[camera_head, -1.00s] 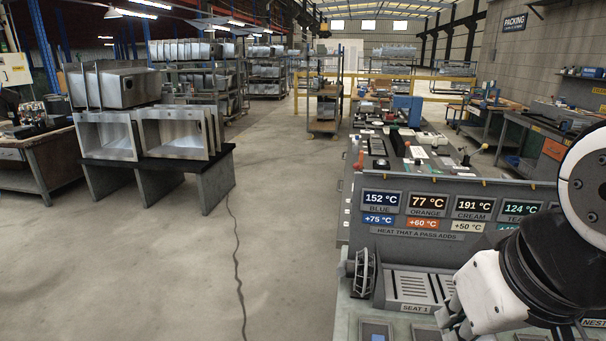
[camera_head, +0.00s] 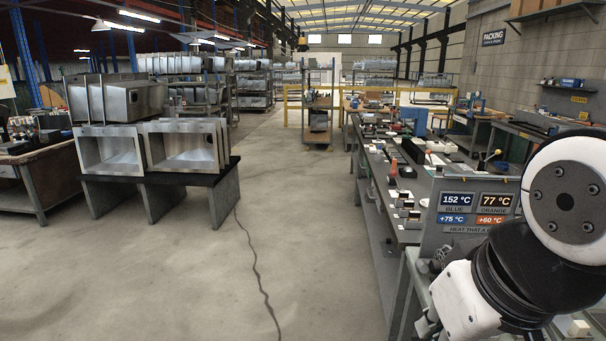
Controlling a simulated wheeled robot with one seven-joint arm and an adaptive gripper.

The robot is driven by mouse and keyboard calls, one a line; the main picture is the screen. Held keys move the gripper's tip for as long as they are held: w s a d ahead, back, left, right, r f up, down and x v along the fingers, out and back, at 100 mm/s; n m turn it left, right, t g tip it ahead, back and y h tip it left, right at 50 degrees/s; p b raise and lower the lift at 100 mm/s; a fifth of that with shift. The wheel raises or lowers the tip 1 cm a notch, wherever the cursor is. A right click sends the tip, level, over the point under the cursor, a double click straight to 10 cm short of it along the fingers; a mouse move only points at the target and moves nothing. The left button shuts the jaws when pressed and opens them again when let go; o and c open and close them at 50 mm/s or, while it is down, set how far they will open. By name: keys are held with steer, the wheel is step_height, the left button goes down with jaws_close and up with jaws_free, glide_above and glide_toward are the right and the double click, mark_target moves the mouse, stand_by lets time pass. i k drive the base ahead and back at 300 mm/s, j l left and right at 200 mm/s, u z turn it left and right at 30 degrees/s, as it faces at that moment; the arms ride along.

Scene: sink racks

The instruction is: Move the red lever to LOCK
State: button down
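I cannot make out a red lever or a LOCK mark for certain. A small red-orange piece (camera_head: 393,169) stands on the long bench at the right, too small to identify. My gripper (camera_head: 427,326) is at the lower right, beside the grey panel with temperature displays (camera_head: 476,214). Only a small part of its fingers shows past my white wrist, so I cannot tell whether it is open or shut.
The long bench (camera_head: 377,192) runs away from me, crowded with small devices. A lever with a yellow knob (camera_head: 494,153) stands behind the panel. Steel sinks sit on a dark stand (camera_head: 226,196) at left.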

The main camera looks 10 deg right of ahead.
mark_target(394, 173)
steer(key=i+j, duration=1.05)
steer(key=i+l, duration=0.2)
steer(key=i, duration=0.35)
steer(key=i+l, duration=0.2)
steer(key=i, duration=0.3)
